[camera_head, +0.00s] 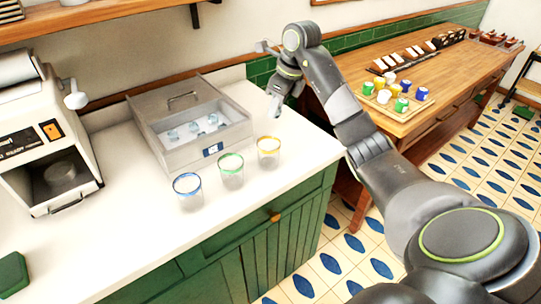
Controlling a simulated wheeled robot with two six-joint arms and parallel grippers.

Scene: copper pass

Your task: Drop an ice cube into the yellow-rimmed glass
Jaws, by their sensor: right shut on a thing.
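The yellow-rimmed glass (268,154) stands upright on the white counter, the rightmost of three glasses. A steel ice bin (180,155) stands behind the glasses, with several pale ice cubes (193,127) inside. My right gripper (274,108) points down, right of the bin and above and behind the yellow-rimmed glass. It is shut on a small pale thing, apparently an ice cube, mostly hidden by the fingers. My left gripper is not in view.
A green-rimmed glass (231,172) and a blue-rimmed glass (189,193) stand close to the left. A wooden table (440,90) with a tray of cups (398,108) is at the right.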

